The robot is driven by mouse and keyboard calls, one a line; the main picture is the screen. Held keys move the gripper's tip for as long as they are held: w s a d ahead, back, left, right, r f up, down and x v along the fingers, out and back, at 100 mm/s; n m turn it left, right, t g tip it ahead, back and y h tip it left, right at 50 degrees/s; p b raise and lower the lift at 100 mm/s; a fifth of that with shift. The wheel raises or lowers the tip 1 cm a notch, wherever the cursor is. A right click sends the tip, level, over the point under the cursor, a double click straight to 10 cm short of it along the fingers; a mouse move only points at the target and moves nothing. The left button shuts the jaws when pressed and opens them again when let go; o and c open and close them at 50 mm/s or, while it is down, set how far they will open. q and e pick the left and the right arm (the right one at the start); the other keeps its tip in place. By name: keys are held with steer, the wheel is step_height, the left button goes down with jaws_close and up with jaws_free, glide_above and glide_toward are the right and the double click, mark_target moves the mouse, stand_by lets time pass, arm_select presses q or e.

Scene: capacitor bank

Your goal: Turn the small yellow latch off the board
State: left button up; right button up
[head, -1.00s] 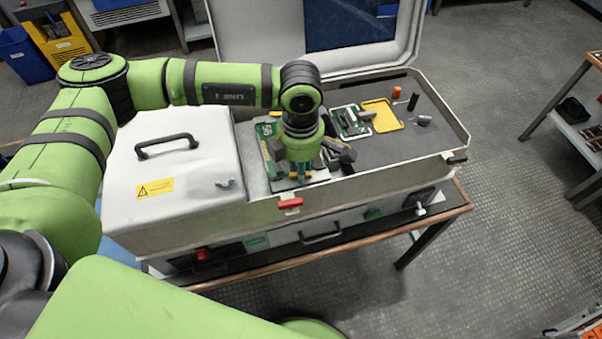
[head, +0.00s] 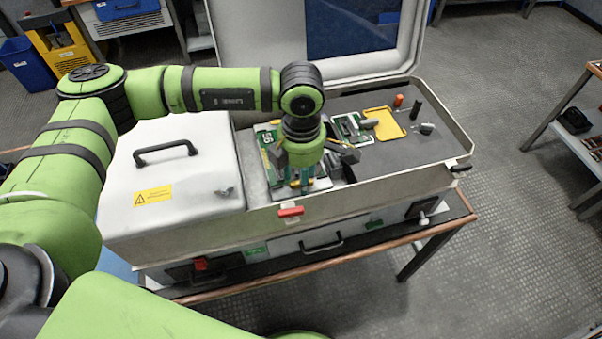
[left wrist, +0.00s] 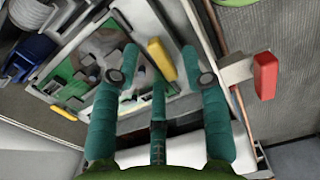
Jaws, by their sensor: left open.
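My left gripper (head: 304,184) points down over the board in the open case, its teal fingers apart and empty. In the left wrist view the fingers (left wrist: 158,66) reach toward a yellow latch (left wrist: 162,59) at the near edge of the green board (left wrist: 108,20). The latch shows between the fingertips, and no finger is visibly closed on it. A second yellow latch (left wrist: 64,112) sits at another edge of the board. In the head view the board (head: 264,137) is partly hidden by the gripper. My right gripper is not in view.
The case has a raised front rim (head: 380,187) with a red catch (head: 291,211), close to the gripper. A white cover with a black handle (head: 165,147) stands to the left. A yellow frame (head: 384,124) and several small parts lie on the grey surface to the right.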

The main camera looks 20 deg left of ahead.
arm_select(q)
step_height(320, 180, up, 12)
steer(key=shift+f, duration=0.25)
stand_by(0.5)
